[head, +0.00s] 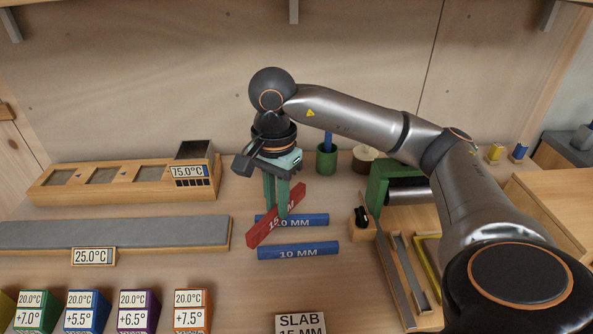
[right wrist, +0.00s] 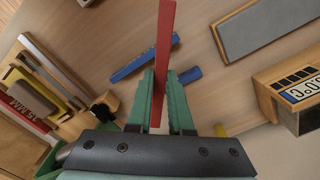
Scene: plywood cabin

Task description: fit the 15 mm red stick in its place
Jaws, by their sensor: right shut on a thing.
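The red stick (head: 290,204), with white lettering that reads 15 MM in part, is held by my right gripper (head: 277,207). The gripper's green fingers are shut on it, pointing down. The stick is tilted in the head view and crosses in front of a blue stick. In the right wrist view, the red stick (right wrist: 165,45) stands out past the fingertips of my right gripper (right wrist: 160,85). A sign reading SLAB 15 MM (head: 300,323) is at the bottom edge, partly cut off. My left gripper is not in view.
Two blue 10 MM sticks (head: 298,250) (head: 315,219) lie on the bench by the held stick. A wooden tray (head: 388,285) with metal bars is at right. Another red piece marked MM (right wrist: 28,106) shows at left in the wrist view. A grey slab (head: 115,232) is at left.

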